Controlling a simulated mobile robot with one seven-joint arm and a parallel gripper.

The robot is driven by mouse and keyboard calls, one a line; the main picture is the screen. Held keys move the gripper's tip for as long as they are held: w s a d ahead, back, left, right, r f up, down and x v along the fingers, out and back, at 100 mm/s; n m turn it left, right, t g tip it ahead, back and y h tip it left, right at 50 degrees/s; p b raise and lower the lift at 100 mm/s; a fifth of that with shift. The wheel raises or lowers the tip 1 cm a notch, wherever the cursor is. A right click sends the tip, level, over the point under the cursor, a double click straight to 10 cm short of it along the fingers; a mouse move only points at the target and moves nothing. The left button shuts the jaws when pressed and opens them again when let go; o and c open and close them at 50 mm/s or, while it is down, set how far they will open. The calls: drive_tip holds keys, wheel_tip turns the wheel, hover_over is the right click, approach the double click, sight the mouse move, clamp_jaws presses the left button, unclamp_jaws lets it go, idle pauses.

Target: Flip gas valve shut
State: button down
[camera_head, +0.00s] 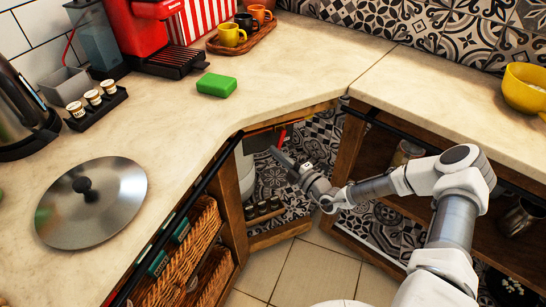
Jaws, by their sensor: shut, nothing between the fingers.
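A small red part (282,136), which looks like the gas valve's handle, shows under the counter in the corner opening. It is partly hidden by the counter edge, and I cannot tell its exact angle. A white cylinder-like body (246,172) stands in the opening to its left. My gripper (274,151) reaches into the opening from the right, its tip just below and left of the red part. It is shut and empty. I cannot tell whether it touches anything.
The counter edge and wooden posts (346,165) frame the opening. Wicker baskets (185,255) are at the left. A green sponge (216,85) and a metal lid (92,203) lie on the counter. The tiled floor (310,270) is clear.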

drive_tip(key=shift+r, duration=0.1)
drive_tip(key=n+p, duration=0.1)
drive_tip(key=p, duration=0.1)
drive_tip(key=d+f+n+g+p, duration=0.1)
drive_tip(key=n+p, duration=0.1)
drive_tip(key=shift+w+d+h, duration=0.3)
drive_tip(key=shift+w, duration=0.1)
drive_tip(key=shift+r+p, duration=0.1)
drive_tip(key=shift+p, duration=0.2)
